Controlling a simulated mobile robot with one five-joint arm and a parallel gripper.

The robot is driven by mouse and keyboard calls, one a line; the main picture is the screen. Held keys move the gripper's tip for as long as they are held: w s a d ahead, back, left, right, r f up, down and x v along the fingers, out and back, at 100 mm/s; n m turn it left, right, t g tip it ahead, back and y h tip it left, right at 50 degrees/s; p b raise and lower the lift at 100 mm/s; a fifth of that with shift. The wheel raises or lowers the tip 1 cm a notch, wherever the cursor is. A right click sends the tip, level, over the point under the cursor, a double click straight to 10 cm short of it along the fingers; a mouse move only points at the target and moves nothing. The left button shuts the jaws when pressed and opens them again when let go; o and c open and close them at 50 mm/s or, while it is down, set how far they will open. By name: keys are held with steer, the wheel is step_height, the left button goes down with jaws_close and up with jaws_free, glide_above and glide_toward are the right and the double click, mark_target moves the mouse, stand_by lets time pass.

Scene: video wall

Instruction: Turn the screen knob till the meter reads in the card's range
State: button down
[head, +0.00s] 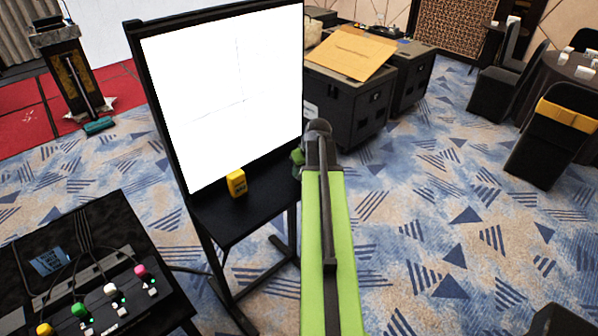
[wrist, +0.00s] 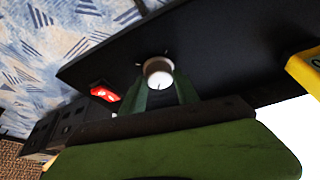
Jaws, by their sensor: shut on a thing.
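A white round knob (wrist: 158,72) with a dark pointer line sits on the black shelf below the screen (head: 225,85). My gripper (wrist: 161,84) is shut on this knob, with one green finger on each side of it. In the head view my gripper (head: 298,157) is at the shelf's right end, and my arm hides the knob. The screen is bright white with faint thin lines; no meter needle or number is readable. A yellow block (head: 236,183) with small dark marks stands on the shelf left of my gripper; its marks are too small to read.
A red thing (wrist: 105,93) lies near the shelf edge in the wrist view. A black table (head: 95,215) at the lower left bears several coloured knobs and cables. Black cases (head: 345,105) stand behind my gripper. Chairs stand at the right; the carpet between is clear.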

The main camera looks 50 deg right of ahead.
steer(key=c, duration=0.9)
jaws_free()
steer(key=p+v, duration=1.6)
steer(key=v, duration=0.1)
steer(key=shift+r, duration=0.2)
